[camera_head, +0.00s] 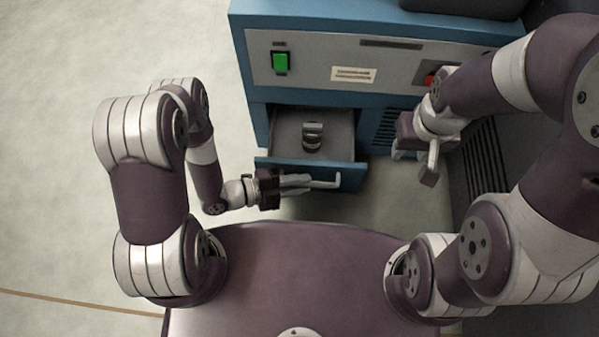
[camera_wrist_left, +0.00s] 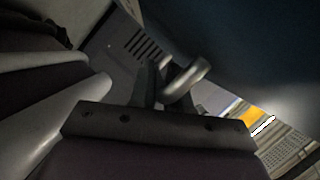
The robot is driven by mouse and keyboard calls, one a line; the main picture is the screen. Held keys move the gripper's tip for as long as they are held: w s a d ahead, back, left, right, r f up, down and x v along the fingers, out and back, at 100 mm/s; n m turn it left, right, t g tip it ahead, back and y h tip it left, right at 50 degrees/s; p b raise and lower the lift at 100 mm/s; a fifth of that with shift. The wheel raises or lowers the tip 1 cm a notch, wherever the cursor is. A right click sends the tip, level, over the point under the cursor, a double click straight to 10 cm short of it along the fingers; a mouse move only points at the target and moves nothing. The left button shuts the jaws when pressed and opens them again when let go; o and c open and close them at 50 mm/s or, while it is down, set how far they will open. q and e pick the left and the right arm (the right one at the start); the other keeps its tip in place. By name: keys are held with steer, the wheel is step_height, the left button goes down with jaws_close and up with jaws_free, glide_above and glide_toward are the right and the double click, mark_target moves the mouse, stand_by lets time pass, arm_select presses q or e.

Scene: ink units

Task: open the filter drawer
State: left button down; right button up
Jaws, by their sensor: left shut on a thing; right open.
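The filter drawer (camera_head: 284,168) is a blue-fronted drawer low in the blue cabinet, and it stands pulled out. A dark and silver cylindrical part (camera_head: 312,137) sits inside it. A pale bar handle (camera_head: 325,183) runs along the drawer front. My left gripper (camera_head: 298,183) is shut on the handle in the head view. In the left wrist view the fingers (camera_wrist_left: 160,85) close around the grey, curved handle (camera_wrist_left: 188,80). My right gripper (camera_head: 432,165) is open and empty, right of the drawer and in front of the cabinet.
The cabinet's upper panel (camera_head: 300,75) carries a green switch (camera_head: 280,62), a white label (camera_head: 353,74) and a red control (camera_head: 430,80) partly behind my right arm. Vent slots (camera_head: 385,128) are right of the drawer. A dark slatted unit (camera_head: 485,165) stands at the right. Floor at the left is clear.

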stand_by(0.3)
arm_select(q)
steer(key=c, duration=1.4)
jaws_free()
steer(key=shift+c, duration=0.2)
steer(key=shift+a, duration=0.15)
steer(key=shift+s+a+r+p, duration=0.1)
steer(key=shift+a+r+p, duration=0.05)
steer(key=shift+a+p, duration=0.15)
steer(key=p+v, duration=0.4)
steer(key=v, duration=0.8)
steer(key=shift+s+d, duration=0.1)
